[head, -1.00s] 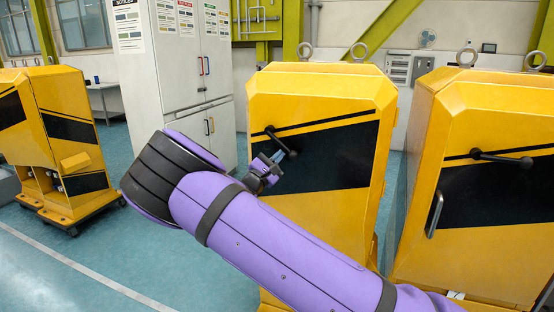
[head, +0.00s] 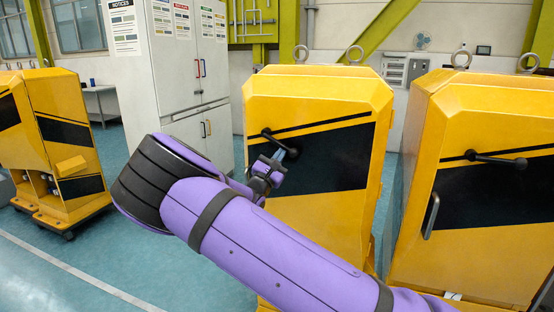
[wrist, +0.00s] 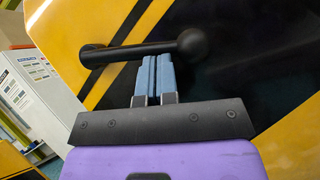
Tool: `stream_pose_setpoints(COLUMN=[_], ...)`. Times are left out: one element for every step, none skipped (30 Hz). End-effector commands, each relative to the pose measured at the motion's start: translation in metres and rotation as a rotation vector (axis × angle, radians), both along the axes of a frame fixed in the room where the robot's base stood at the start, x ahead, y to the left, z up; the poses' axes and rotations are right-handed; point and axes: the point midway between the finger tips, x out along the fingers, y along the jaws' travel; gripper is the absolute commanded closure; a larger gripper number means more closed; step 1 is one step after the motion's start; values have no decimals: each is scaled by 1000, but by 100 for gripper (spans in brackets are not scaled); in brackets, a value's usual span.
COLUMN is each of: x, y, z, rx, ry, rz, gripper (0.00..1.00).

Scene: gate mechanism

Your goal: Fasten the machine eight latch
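The latch is a black lever with a ball end (wrist: 193,44) on the front of the yellow machine with a black stripe (head: 345,82). In the head view the lever (head: 274,138) slopes down to the right from its pivot. My gripper (wrist: 153,62) has its two blue fingers side by side with only a thin gap, and nothing shows between them. The fingertips are at the lower edge of the lever, close to the ball; I cannot tell whether they touch it. In the head view my gripper (head: 277,158) is small and partly hidden by my purple arm. I see no machine number.
Another yellow machine (head: 500,105) with a similar lever and a grey handle stands close on the right. A third (head: 55,95) stands at the far left. A white cabinet (head: 170,75) is behind. The floor at left is clear.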

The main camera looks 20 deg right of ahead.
Motion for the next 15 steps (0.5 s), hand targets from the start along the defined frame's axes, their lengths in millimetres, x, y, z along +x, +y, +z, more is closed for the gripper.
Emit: stream_pose_setpoints(x=[-2, -3, -4, -5, -5, -6, -7, -7, -8, -8, -9, -10, -10, -10, -10], y=[-3, -4, -5, -6, -7, -8, -9, -10, -10, -11, -12, -13, -13, -13, -14], z=[3, 4, 6, 8, 10, 12, 13, 15, 17, 18, 20, 22, 23, 24, 26], rx=[-30, -49, -75, -94, -114, -139, -156, -174, -196, -212, -227, -245, -257, -253, -252], ry=[21, 35, 54, 68, 82, 100, 113, 127, 143, 154, 165, 179, 187, 184, 183], rz=[-2, -2, -2, -2, -1, -2, -2, -1, -1, -1, 0, -1, -1, 0, 0], gripper=[100, 100, 100, 100, 100, 100, 100, 100, 100, 100, 100, 100, 100, 100, 100])
